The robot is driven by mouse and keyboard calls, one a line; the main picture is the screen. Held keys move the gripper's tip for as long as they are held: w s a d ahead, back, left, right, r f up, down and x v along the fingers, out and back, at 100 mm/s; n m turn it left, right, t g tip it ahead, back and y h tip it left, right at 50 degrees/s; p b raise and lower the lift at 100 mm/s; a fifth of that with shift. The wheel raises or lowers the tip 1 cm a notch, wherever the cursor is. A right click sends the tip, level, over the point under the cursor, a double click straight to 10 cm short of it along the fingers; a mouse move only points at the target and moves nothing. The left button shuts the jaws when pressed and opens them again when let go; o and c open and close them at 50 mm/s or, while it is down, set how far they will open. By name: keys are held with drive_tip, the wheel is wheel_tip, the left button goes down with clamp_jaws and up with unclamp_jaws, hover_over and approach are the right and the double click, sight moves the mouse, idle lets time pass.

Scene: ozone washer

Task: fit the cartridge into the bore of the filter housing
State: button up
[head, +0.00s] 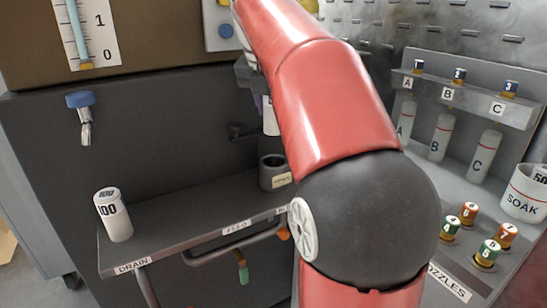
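The filter housing (269,178) is a short dark cup with an open top and a pale label. It stands on the grey shelf, partly hidden behind my arm. A white cartridge (270,120) shows above it, with a gap between its lower end and the housing's rim. My gripper (262,96) is at the cartridge's upper end. My red arm hides most of the fingers, but the cartridge hangs with no other support in sight. Another white cartridge marked 100 (114,216) stands upright on the shelf's left end.
A blue-topped tap (82,110) sticks out at the left. The shelf (190,210) has free room between the 100 cartridge and the housing. On the right are lettered tubes (441,137), several coloured nozzles (468,213) and a SOAK beaker (524,197).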

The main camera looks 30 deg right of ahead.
sight(274, 156)
wheel_tip(274, 156, down, 10)
drive_tip(key=shift+r+b, duration=0.15)
drive_tip(key=shift+b, duration=0.9)
drive_tip(key=shift+s+f+b, duration=0.1)
drive_tip(key=shift+f+b, duration=0.2)
drive_tip(key=shift+f, duration=0.5)
drive_tip(key=o, duration=1.1)
drive_tip(key=shift+f, duration=0.15)
drive_tip(key=d+p+v, duration=0.1)
drive_tip(key=p+v, duration=0.2)
drive_tip(key=v, duration=1.1)
drive_tip(key=s+a+f+m+t+y, duration=0.1)
drive_tip(key=s+a+f+m, duration=0.2)
drive_tip(key=s+f+m, duration=0.2)
drive_tip(key=s+a+f+m+t+y, duration=0.1)
drive_tip(key=s+a+f+m, duration=0.3)
drive_tip(key=f+m, duration=0.7)
drive_tip(key=s+a+f+m+y, duration=0.1)
drive_tip(key=s+a+f+m, duration=0.2)
drive_tip(key=s+f+m, duration=0.4)
drive_tip(key=shift+s+a+f+m+t, duration=0.2)
drive_tip(key=shift+f+m, duration=0.15)
drive_tip(key=shift+m, duration=0.45)
drive_tip(key=shift+s+a+f+m+t, duration=0.15)
drive_tip(key=shift+f+m, duration=0.25)
drive_tip(key=shift+m, duration=0.4)
